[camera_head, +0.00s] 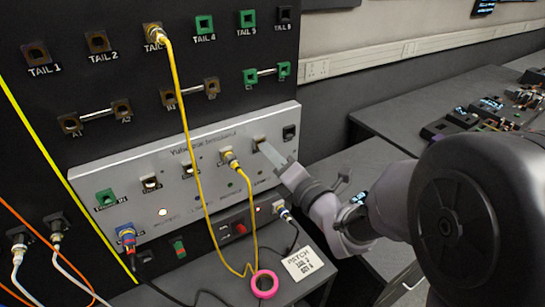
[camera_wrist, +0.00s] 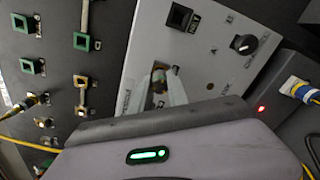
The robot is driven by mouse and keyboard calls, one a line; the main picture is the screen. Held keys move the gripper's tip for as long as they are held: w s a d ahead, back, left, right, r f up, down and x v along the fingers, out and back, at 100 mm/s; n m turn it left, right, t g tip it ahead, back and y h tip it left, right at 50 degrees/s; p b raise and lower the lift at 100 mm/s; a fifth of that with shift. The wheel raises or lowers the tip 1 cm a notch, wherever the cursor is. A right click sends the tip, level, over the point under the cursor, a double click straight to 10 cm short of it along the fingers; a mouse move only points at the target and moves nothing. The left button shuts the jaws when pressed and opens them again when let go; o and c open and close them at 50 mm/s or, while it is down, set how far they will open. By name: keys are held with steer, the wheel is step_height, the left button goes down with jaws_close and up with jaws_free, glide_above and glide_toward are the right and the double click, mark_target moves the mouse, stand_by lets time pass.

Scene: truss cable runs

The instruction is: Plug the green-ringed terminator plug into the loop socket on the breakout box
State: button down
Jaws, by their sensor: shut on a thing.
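The breakout box (camera_head: 185,172) is a silver panel with a row of sockets, and it fills the middle of the wrist view (camera_wrist: 215,70). My gripper (camera_head: 270,151) is at the right part of this panel, its pale fingers against or very near a socket in the upper row. In the wrist view my gripper (camera_wrist: 164,88) is shut around a small brownish piece with a hint of green, likely the plug (camera_wrist: 159,77). The plug is mostly hidden by the fingers. I cannot tell whether it is seated, and the loop label is not readable.
A yellow cable (camera_head: 183,115) runs from TAIL 3 down and back up to a socket (camera_head: 228,158) left of my gripper. A pink tape ring (camera_head: 264,284) and PATCH card (camera_head: 304,263) lie on the surface below.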

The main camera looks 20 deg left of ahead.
steer(key=shift+w+a+b, duration=0.25)
steer(key=shift+a+b, duration=0.05)
steer(key=shift+b, duration=0.3)
stand_by(0.4)
steer(key=shift+b, duration=0.6)
steer(key=shift+w+a+b, duration=0.25)
steer(key=shift+a+b, duration=0.05)
steer(key=shift+b, duration=0.2)
stand_by(0.3)
steer(key=shift+b, duration=0.6)
stand_by(0.3)
steer(key=shift+f+m+b, duration=0.1)
steer(key=shift+m+b, duration=0.75)
steer(key=shift+m, duration=0.55)
steer(key=shift+r, duration=0.2)
steer(key=shift+b, duration=0.45)
